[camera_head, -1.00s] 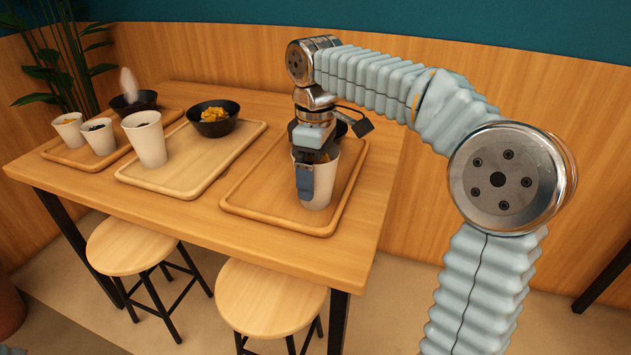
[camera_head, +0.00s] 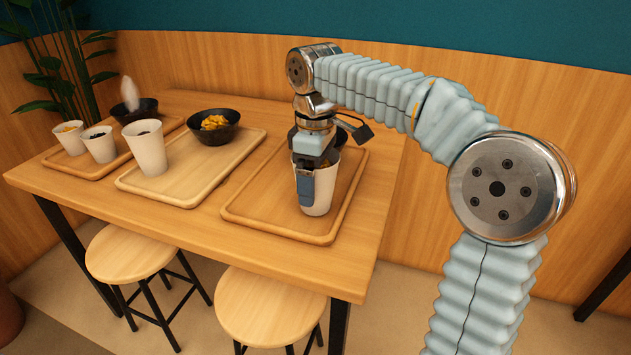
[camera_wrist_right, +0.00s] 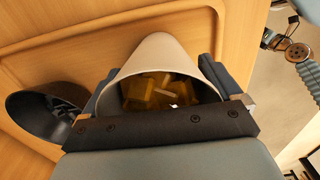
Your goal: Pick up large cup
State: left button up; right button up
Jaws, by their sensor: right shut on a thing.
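A large white cup (camera_head: 321,192) stands on the right wooden tray, with my right gripper (camera_head: 306,180) coming down over it from above. The gripper is shut on the cup, one finger showing on its near side. In the right wrist view the cup (camera_wrist_right: 165,58) sits between the two fingers, with yellow-brown pieces inside. The cup looks upright; whether its base touches the tray I cannot tell. Another large white cup (camera_head: 147,150) stands on the middle tray. My left gripper is not in view.
The right tray (camera_head: 247,203) also holds a black bowl, partly behind my gripper; it shows in the right wrist view (camera_wrist_right: 38,118). The middle tray (camera_head: 185,192) holds a black bowl (camera_head: 213,122) of yellow pieces. The left tray (camera_head: 88,164) holds two smaller cups and a bowl. Stools stand in front.

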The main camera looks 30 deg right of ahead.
jog(key=s+a+r, duration=0.9)
jog(key=a+r, duration=0.1)
jog(key=r, duration=0.2)
jog(key=shift+a+r+p, duration=0.15)
jog(key=shift+a+p, duration=0.15)
jog(key=shift+p, duration=0.1)
jog(key=shift+s, duration=0.1)
